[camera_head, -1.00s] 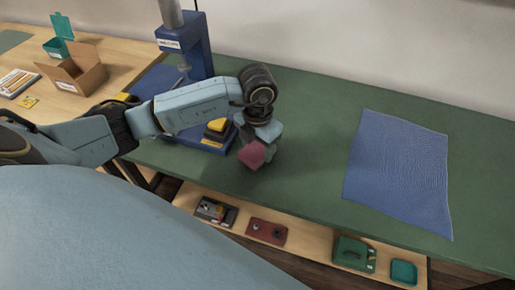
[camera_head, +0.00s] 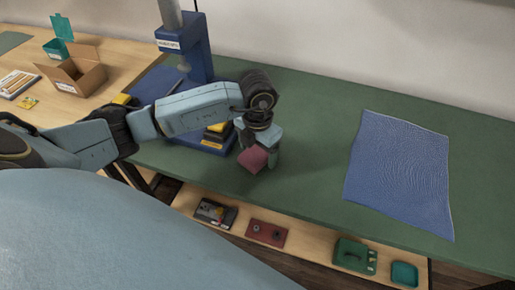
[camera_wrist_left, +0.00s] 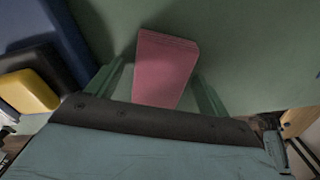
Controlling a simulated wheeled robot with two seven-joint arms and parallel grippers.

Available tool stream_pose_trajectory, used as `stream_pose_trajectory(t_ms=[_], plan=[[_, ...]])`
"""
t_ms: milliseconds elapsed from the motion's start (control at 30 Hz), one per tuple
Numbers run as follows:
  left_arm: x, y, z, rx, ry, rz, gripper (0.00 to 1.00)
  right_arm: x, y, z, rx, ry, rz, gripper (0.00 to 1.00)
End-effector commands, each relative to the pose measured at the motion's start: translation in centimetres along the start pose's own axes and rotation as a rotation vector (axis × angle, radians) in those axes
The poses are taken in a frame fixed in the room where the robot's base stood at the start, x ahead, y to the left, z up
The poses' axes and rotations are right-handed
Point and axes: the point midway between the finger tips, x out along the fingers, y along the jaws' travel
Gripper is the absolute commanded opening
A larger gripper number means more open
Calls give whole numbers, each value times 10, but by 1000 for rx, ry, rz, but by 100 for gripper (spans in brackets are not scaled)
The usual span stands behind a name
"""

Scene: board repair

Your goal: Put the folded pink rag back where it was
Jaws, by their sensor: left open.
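The folded pink rag (camera_head: 253,159) is at my left gripper, over the green bench top near its front edge; it looks to be resting on the top. In the left wrist view the rag (camera_wrist_left: 165,68) stands between the two fingers, with gaps beside it. My left gripper (camera_head: 258,160) points down and is open around the rag. It also shows in the left wrist view (camera_wrist_left: 160,90). The rag's lower part is hidden by the gripper body in that view. My right gripper is not in view.
A blue press (camera_head: 188,55) with yellow-and-black blocks (camera_head: 217,131) by its base stands just left of the gripper. A blue cloth (camera_head: 400,175) lies at the right. The green top between is clear. A lower shelf (camera_head: 320,243) holds several small items.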

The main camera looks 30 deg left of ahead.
Motion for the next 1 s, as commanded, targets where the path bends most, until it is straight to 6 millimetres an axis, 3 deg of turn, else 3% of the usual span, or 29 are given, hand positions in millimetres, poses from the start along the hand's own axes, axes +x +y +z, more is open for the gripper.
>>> stream_pose_trajectory(t_ms=[167, 500, 633, 800, 1000], plan=[[-8, 0, 0, 0, -2, 0, 80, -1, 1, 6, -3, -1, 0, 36], [-83, 0, 1, 0, -5, 0, 80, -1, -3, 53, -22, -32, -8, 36], [-105, 0, 1, 0, -4, 1, 80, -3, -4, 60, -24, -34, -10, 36], [-121, 0, 1, 0, -2, 0, 80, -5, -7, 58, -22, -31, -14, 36], [-124, 0, 0, 0, 0, 0, 80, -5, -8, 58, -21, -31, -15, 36]])
